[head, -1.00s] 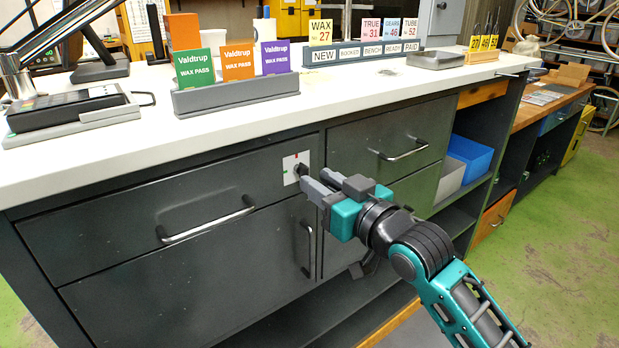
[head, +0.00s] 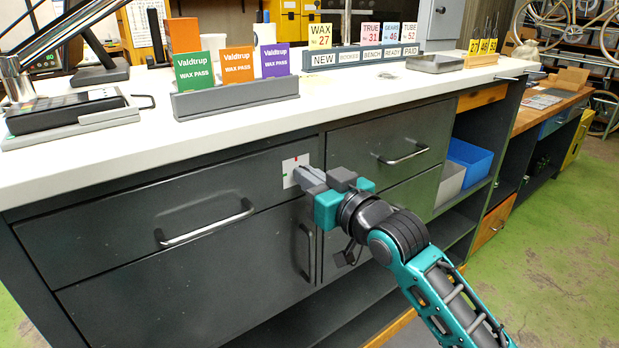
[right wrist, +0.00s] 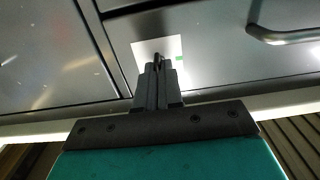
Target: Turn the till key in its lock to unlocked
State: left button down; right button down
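The till lock has a white square plate (head: 288,172) on the drawer front, with a red mark near its top and a green mark at its left. The plate also shows in the right wrist view (right wrist: 144,47), where the green mark is on the right. My right gripper (head: 304,177) is at the plate, its two fingers close together. In the right wrist view the dark till key (right wrist: 157,59) is between the fingertips, in front of the plate. The fingers hide most of the key, so I cannot tell its exact angle. My left gripper is not in view.
A wide drawer with a bar handle (head: 205,226) is left of the lock; another handle (head: 404,154) is to the right. The white counter top (head: 225,125) overhangs above, holding card stands. Open shelves with a blue bin (head: 470,161) lie further right.

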pick_arm(q)
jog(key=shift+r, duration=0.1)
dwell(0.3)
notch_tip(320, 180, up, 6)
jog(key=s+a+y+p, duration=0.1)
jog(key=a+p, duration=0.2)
jog(key=p, duration=0.7)
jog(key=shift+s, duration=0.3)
pick_arm(e)
jog(key=n, duration=1.8)
jog(key=shift+a, duration=0.15)
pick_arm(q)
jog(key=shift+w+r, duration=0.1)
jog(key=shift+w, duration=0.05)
